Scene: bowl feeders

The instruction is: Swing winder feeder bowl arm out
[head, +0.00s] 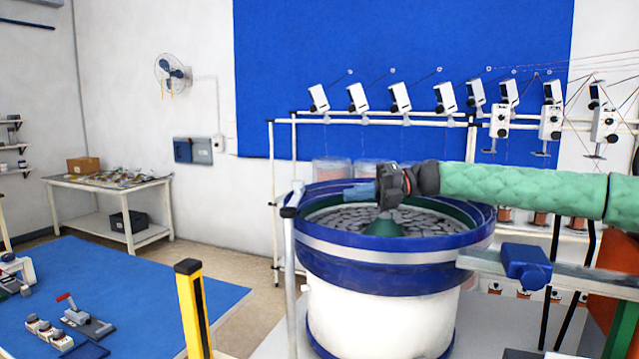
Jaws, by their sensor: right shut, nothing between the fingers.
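The feeder bowl (375,278) is a round blue bowl with a pale band, standing on a white drum (380,322). Flat grey parts and a green cone (385,228) lie inside it. A pale metal bar with a blue block (527,266) reaches to the bowl's right side; I cannot tell whether this is the bowl arm. My right gripper (381,190), black on a green-sleeved arm, is over the far part of the bowl. It is shut and empty. A blue-grey piece (358,192) shows just left of it; whether they touch is unclear. My left gripper is out of view.
A grey post (291,260) stands at the bowl's left, and a yellow post (192,310) stands nearer. A rack with several white thread units (400,97) is behind. A blue-topped table (130,280) is at left, with open floor beyond.

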